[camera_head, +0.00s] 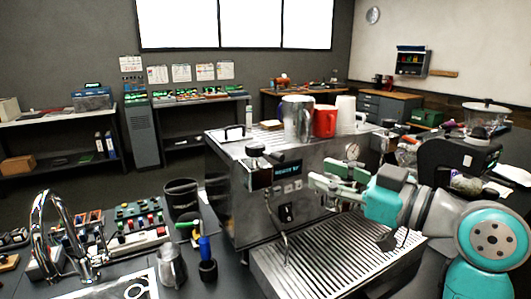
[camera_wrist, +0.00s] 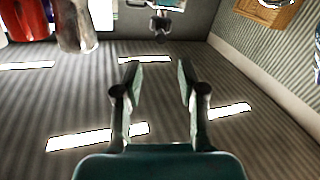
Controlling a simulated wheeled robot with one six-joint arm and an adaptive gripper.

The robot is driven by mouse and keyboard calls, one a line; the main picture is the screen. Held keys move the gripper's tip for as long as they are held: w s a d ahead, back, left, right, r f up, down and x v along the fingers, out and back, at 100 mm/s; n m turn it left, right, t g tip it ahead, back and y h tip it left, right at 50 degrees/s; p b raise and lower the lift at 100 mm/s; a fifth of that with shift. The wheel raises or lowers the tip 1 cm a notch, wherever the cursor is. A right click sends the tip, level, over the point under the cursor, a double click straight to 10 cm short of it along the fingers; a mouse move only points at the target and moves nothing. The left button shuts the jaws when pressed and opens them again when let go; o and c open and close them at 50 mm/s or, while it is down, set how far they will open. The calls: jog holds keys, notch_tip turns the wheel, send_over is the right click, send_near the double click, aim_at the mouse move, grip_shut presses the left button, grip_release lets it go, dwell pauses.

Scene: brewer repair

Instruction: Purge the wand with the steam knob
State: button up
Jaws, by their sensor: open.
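The espresso machine (camera_head: 230,195) stands on the counter, with a small display on its front. A black knob (camera_head: 256,151), which looks like the steam knob, sits at its upper left front. A thin metal wand (camera_head: 284,235) hangs from the front, its tip above the left side of the drip tray (camera_head: 335,255). My gripper (camera_head: 312,182) is in front of the machine, right of the knob and wand and apart from both. In the wrist view, its two fingers (camera_wrist: 158,80) are spread with nothing between them. The knob and wand cannot be made out there.
A steel pitcher (camera_head: 297,118) and a red cup (camera_head: 324,121) stand on the machine's top. A small steel jug (camera_head: 172,266) and a black container (camera_head: 182,199) stand left of the machine, near a faucet (camera_head: 50,215). A grinder (camera_head: 460,160) is at right.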

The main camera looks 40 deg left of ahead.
aim_at(280, 158)
jog(key=a, duration=1.1)
jog(key=shift+w, duration=0.35)
grip_shut()
